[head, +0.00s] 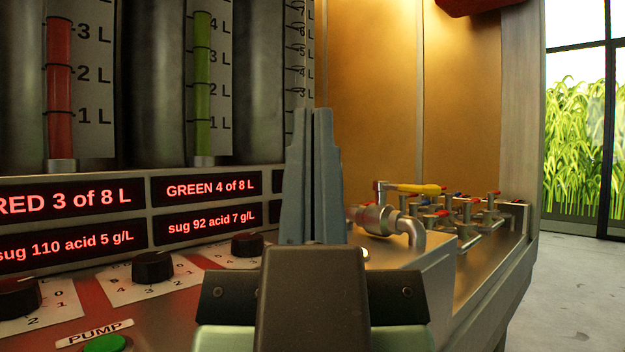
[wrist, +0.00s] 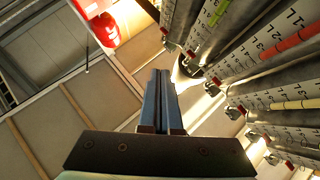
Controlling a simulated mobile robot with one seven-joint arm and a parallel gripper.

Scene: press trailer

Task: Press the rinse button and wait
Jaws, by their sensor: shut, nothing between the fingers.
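My gripper (head: 313,125) is shut and empty, with its blue-grey fingers pointing up in front of the panel in the head view. It also shows in the wrist view (wrist: 161,78), pointing toward the ceiling. I see no button labelled rinse; part of the panel is hidden behind my gripper and arm. A green button (head: 107,344) under a PUMP label (head: 94,333) is at the bottom left of the head view, apart from my gripper.
Black dials (head: 153,267) sit on the panel below red displays (head: 205,187). Level tubes, red (head: 60,95) and green (head: 202,90), stand behind. A metal tap with a yellow handle (head: 412,188) and several small valves (head: 470,220) are right. Floor (head: 585,290) at far right is clear.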

